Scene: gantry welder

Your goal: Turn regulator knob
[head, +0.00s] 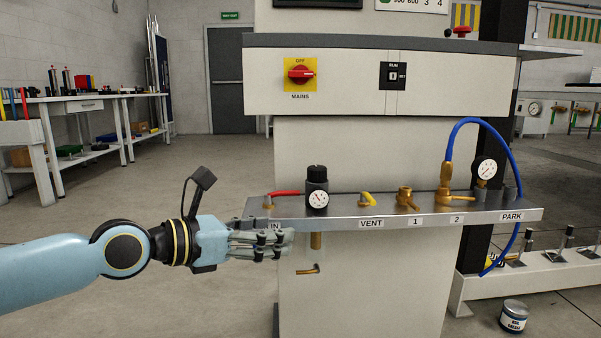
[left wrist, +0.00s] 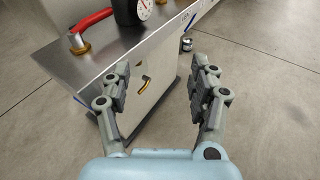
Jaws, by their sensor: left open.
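The regulator, with a black knob (head: 317,173) on top and a white dial gauge (head: 318,198) on its front, stands on the steel shelf (head: 345,213). In the left wrist view the lower part of the black regulator body (left wrist: 128,10) and its gauge (left wrist: 144,8) show at the top edge; the knob's top is cut off. My left gripper (head: 288,244) is at the front left edge of the shelf, lower than the knob and left of it. In the left wrist view its fingers (left wrist: 160,82) are spread with nothing between them. My right gripper is not in view.
A red-handled valve (head: 285,193) sits left of the regulator. A yellow vent valve (head: 368,199), brass valves (head: 407,198) and a blue hose (head: 483,122) stand to its right. The control panel (head: 345,80) overhangs above. The floor in front is mostly clear.

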